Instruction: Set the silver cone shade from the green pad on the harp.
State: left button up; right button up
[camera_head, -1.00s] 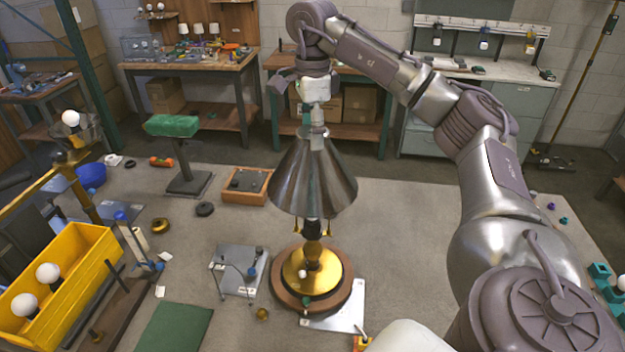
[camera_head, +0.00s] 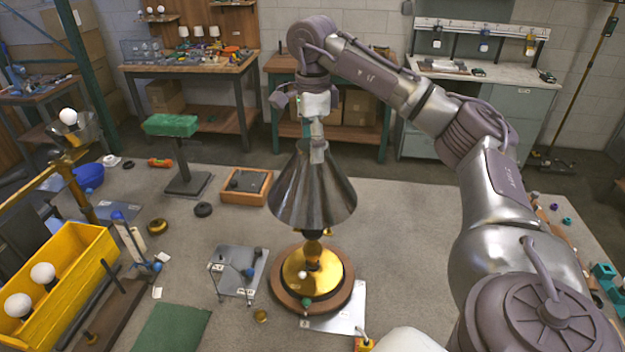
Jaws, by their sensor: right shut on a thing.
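The silver cone shade (camera_head: 312,192) hangs upright, wide end down, over the lamp base (camera_head: 312,280), which has a brass dome on a round wooden foot. My right gripper (camera_head: 318,150) is shut on the top of the shade. The shade covers the harp and the upper lamp stem, so I cannot tell whether it rests on the harp. A short piece of the brass stem shows below the shade's rim. The green pad (camera_head: 165,335) on the table at the lower left is bare. My left gripper is not in view.
A wire stand on a metal plate (camera_head: 236,272) is left of the lamp. A yellow bin (camera_head: 75,270) with white bulbs is farther left. A green-topped stand (camera_head: 172,125) and a wooden tray (camera_head: 246,198) are behind.

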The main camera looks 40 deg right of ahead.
jog(key=shift+f+b, duration=1.15)
jog(key=shift+f, duration=0.95)
jog(key=shift+f+b, duration=0.8)
jog(key=shift+f, duration=1.2)
dwell(1.1)
jog(key=o, duration=1.8)
